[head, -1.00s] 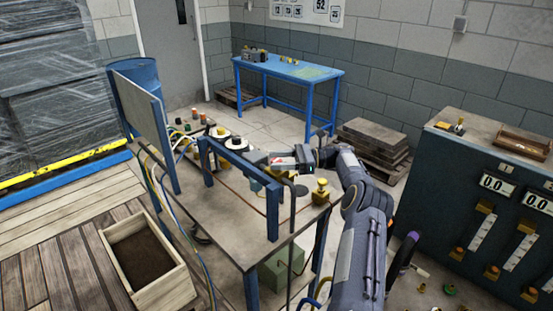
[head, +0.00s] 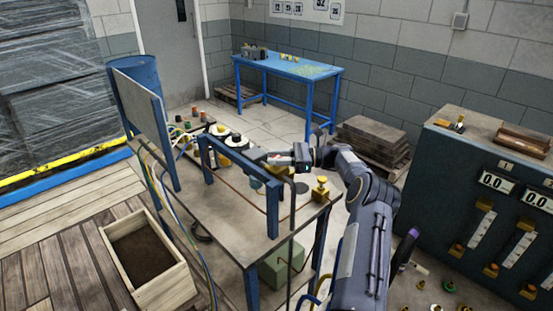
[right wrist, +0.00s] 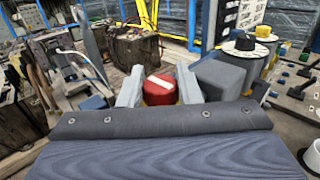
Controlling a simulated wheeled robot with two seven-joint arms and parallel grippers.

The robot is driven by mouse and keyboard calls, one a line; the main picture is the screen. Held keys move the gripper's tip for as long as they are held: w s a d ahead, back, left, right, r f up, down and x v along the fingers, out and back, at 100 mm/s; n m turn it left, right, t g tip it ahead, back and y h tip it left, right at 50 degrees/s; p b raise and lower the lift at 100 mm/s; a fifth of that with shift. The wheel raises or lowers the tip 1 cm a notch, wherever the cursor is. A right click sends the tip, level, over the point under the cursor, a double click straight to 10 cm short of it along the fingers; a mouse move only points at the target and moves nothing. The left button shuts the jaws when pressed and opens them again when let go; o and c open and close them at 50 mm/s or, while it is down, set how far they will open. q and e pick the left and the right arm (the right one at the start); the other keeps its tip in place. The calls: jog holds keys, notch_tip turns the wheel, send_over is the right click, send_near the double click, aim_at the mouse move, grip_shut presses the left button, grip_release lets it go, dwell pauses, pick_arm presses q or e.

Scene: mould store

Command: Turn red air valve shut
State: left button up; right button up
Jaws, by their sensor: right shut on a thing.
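The red air valve (right wrist: 159,88) shows in the right wrist view as a round red knob with a white stripe across its top. The stripe slants from upper left to lower right. My right gripper (right wrist: 158,86) is shut on the knob, with one grey finger on each side of it. In the head view my right gripper (head: 272,160) reaches in from the right over the workbench (head: 235,215), behind the blue frame (head: 272,205). The knob is not clearly visible there. My left gripper is not in view.
White spools with black tops (head: 234,139) stand behind the gripper on the bench. A yellow valve-like fitting (head: 320,189) sits at the bench's right corner. A dark cabinet with gauges (head: 475,190) is at right. A wooden box (head: 165,293) stands at front left.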

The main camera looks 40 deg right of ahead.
jog(key=shift+m+t+h, duration=0.4)
jog(key=shift+t, duration=0.1)
jog(key=o, duration=0.9)
jog(key=shift+o, duration=0.2)
jog(key=b+v, duration=0.2)
jog(key=v, duration=0.5)
jog(key=shift+s+d, duration=0.25)
jog(key=shift+d, duration=0.05)
